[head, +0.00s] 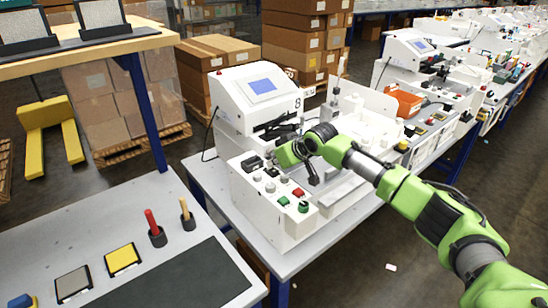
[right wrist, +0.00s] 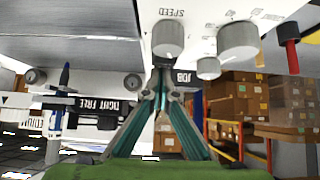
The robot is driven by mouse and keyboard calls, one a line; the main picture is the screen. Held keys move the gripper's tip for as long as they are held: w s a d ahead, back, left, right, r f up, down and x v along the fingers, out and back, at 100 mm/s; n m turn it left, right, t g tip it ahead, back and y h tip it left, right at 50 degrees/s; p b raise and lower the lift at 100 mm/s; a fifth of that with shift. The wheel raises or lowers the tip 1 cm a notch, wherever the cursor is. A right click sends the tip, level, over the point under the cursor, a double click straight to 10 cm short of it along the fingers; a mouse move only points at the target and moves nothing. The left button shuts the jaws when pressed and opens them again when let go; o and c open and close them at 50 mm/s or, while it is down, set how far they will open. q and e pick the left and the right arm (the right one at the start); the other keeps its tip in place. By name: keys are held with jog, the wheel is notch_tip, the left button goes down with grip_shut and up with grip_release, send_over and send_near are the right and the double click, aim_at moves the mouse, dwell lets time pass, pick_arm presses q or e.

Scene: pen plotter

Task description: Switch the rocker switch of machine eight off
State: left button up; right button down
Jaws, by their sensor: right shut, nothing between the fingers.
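Machine eight (head: 262,100) is a white plotter marked with an 8, in the middle of the head view. On its sloping front panel a dark block (head: 252,163) sits at the upper left; it may be the rocker switch, but its position cannot be read. My right gripper (head: 271,159) is over the panel, just right of this block. In the right wrist view its fingers (right wrist: 160,70) are shut together and empty, with tips close to a grey knob (right wrist: 168,38) under the SPEED label; contact cannot be told. No rocker is clear there. My left gripper is out of view.
Grey knobs, a red button (head: 298,192) and green buttons (head: 303,207) crowd the panel near my gripper. A separate table (head: 185,205) with a red-handled tool (head: 154,228) stands at left. More machines line up at right; cartons (head: 300,45) are stacked behind.

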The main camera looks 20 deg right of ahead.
jog(key=shift+d+f, duration=0.1)
jog(key=shift+f, duration=0.2)
jog(key=shift+w+r, duration=0.15)
jog(key=shift+r, duration=0.05)
jog(key=shift+w, duration=0.45)
jog(key=shift+a, duration=0.2)
jog(key=shift+r, duration=0.1)
jog(key=shift+r+p, duration=0.5)
jog(key=r+p, duration=0.3)
jog(key=shift+w+a+r+p, duration=0.15)
jog(key=shift+w+r+p, duration=0.1)
jog(key=shift+p, duration=0.1)
jog(key=w+r+b+v, duration=0.1)
jog(key=b+v, duration=0.2)
jog(key=v, duration=0.6)
jog(key=shift+s, duration=0.15)
